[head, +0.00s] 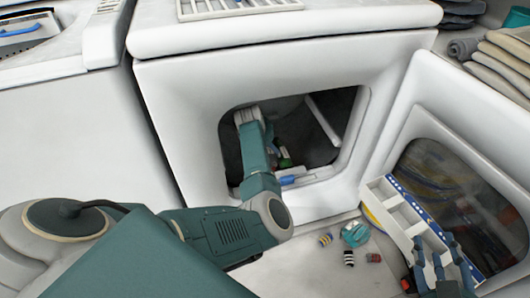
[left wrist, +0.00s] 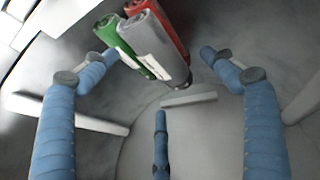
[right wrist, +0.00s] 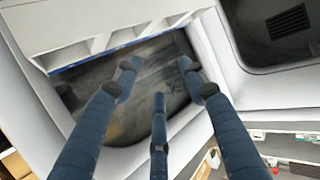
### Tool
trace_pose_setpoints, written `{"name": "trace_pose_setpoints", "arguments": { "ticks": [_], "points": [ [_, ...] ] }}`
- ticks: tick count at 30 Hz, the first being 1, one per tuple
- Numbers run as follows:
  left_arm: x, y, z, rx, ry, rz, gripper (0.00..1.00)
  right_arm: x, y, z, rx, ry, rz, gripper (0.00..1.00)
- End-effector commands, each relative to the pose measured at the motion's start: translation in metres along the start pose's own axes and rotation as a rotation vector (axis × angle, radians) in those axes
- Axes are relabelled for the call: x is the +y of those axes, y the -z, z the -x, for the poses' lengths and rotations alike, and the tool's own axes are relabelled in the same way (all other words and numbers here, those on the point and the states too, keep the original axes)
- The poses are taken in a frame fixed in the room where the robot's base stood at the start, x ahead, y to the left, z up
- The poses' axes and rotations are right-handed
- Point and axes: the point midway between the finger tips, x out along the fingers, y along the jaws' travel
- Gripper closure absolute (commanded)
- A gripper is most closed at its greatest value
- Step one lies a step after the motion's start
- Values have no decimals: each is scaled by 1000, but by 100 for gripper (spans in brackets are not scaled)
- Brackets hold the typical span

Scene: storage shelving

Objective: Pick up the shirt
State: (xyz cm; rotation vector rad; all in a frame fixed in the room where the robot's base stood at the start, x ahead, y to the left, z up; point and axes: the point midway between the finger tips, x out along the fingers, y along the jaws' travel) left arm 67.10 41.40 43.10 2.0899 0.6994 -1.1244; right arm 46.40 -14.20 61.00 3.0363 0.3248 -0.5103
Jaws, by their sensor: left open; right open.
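I cannot make out a shirt for certain; folded cloths (head: 505,65) lie stacked at the upper right in the head view. My left arm reaches into the open round drum (head: 310,125) of the middle white machine. Its fingers are hidden in the head view. In the left wrist view my left gripper (left wrist: 160,85) is open inside the drum, with green (left wrist: 122,42), silver (left wrist: 150,50) and red (left wrist: 166,22) cylinders beyond its fingertips. My right gripper (head: 440,268) is open and empty at the lower right, beside a white compartment tray (head: 407,212); it also shows in the right wrist view (right wrist: 158,75).
A second white machine (head: 400,125) with a dark window stands at the right. Several small striped cylinders (head: 348,258) and a teal item (head: 355,234) lie on the pale surface below the drum. The drum rim surrounds my left arm closely.

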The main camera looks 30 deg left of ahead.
Motion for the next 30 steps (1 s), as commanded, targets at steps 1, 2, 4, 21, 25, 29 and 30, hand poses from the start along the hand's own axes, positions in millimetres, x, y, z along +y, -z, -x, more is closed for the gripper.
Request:
{"name": "trace_pose_setpoints", "arguments": {
  "ticks": [1, 2, 4, 21, 25, 29, 30],
  "points": [
    [0, 0, -3, 1, 0, 0, 15, -1, 5, -1, 25, 2, 0, 58],
    [0, 0, -4, 1, 0, 0, 15, -1, 8, -1, 38, 2, 0, 58],
    [0, 1, -5, 2, 0, 0, 15, -2, 13, -2, 57, 3, -1, 58],
    [1, -2, -32, 0, 0, 0, 15, -13, 104, 13, 465, 28, -7, 58],
    [1, -2, -39, 0, 0, -1, 15, -16, 129, 26, 590, 34, -10, 58],
    [1, -1, -48, 1, 1, 0, 15, -19, 152, 42, 717, 42, -14, 58],
    [1, -2, -50, 1, 1, 0, 15, -19, 158, 47, 753, 44, -16, 58]
  ]
}}
